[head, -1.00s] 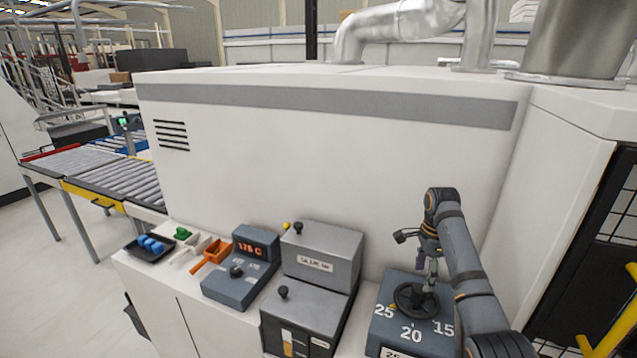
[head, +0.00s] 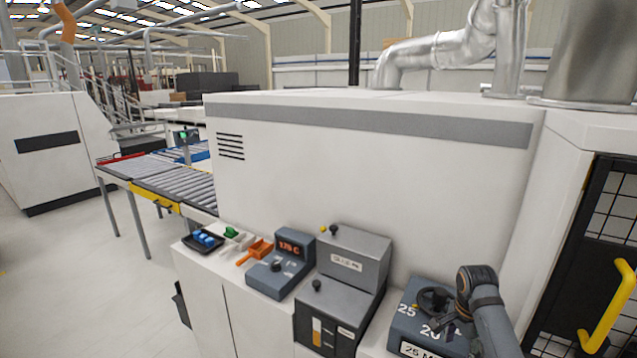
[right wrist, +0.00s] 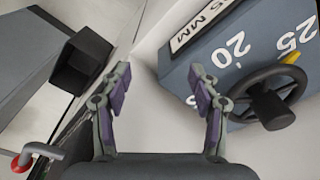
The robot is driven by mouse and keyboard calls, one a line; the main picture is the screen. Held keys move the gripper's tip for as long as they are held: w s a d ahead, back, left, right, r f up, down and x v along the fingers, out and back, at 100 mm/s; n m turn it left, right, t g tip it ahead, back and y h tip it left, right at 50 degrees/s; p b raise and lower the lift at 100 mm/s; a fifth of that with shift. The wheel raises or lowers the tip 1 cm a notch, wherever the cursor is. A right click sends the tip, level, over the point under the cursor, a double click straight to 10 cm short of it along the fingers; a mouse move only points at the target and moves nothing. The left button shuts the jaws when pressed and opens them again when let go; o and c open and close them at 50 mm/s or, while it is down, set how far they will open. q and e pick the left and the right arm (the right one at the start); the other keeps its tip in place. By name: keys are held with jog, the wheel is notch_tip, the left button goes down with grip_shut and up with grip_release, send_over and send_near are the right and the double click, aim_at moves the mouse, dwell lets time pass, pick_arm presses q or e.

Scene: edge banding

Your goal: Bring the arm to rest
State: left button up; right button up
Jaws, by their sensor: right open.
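My right arm comes in at the lower right of the head view, and its gripper (head: 445,328) is low in front of the blue-grey thickness dial box (head: 405,325). In the right wrist view the right gripper (right wrist: 160,100) is open and empty, its two purple-padded fingers wide apart. The box's black handwheel (right wrist: 268,97) lies to the right of the fingers and apart from them. The handwheel also shows in the head view (head: 433,300), partly hidden by my arm. My left gripper is not in view.
A grey lever box (head: 345,275), a temperature unit (head: 280,265) reading about 175 C, an orange holder (head: 257,251) and a black tray of blue pieces (head: 203,241) line the ledge. A yellow handle (head: 612,305) is at right. The floor at left is clear.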

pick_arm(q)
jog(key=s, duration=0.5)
pick_arm(e)
jog(key=s+a+f+n+t, duration=0.1)
jog(key=s+a+f+n, duration=0.3)
jog(key=s, duration=0.3)
jog(key=s+a+f+n+t, duration=0.1)
jog(key=s+a+f+n, duration=0.3)
jog(key=s, duration=0.3)
jog(key=s+a+r+n+t, duration=0.1)
jog(key=s+a+r+n, duration=0.15)
jog(key=s+n, duration=0.8)
jog(key=s+d+f+m+g+b, duration=0.1)
jog(key=s+d+f+b, duration=0.2)
jog(key=f, duration=1.5)
jog(key=s+f+m+b, duration=0.15)
jog(key=f+b, duration=0.35)
jog(key=f, duration=1.3)
pick_arm(q)
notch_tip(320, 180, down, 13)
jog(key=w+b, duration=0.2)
jog(key=b, duration=0.3)
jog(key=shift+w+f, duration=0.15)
pick_arm(e)
jog(key=s+f+g, duration=0.1)
jog(key=s+f, duration=1.7)
jog(key=f, duration=0.1)
jog(key=shift+d+f, duration=0.2)
jog(key=shift+d, duration=0.25)
